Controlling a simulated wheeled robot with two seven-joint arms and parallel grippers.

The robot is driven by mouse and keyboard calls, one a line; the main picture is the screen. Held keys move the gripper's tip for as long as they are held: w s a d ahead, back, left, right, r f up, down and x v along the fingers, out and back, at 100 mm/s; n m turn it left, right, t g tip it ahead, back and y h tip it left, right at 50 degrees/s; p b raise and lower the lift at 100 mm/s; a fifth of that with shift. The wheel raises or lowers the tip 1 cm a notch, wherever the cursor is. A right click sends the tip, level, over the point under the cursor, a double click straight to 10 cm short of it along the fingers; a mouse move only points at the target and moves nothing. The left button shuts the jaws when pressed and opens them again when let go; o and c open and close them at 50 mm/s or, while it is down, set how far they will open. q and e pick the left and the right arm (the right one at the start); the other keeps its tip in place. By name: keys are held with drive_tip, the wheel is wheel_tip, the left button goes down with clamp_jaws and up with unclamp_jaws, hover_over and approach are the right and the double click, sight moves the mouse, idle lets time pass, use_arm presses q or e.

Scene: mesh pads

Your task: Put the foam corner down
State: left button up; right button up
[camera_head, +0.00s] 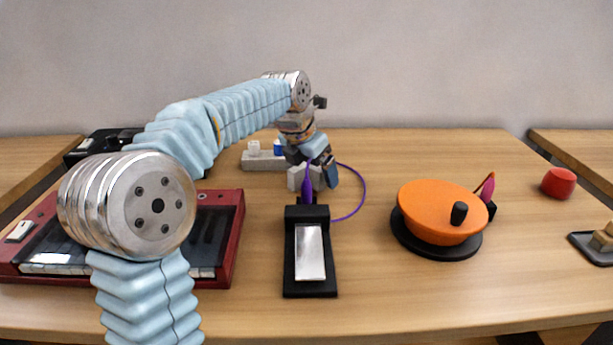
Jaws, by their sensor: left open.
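My left gripper (314,180) reaches in from the left and points down behind the black pedal. It is open, with its fingers partly hidden by a purple plug. A small pale grey piece (296,178) shows at the left finger; I cannot tell if it is a finger pad or the foam corner. No other thing in view is clearly the foam corner. My right gripper is not in view.
A black pedal (310,288) with a silver plate stands in front. A white power strip (262,163) lies behind. An orange disc (430,208) on a black base stands right, and a red keyboard (228,240) left. A red knob (558,182) is far right.

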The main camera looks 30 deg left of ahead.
use_arm(q)
drive_tip(key=c, duration=1.1)
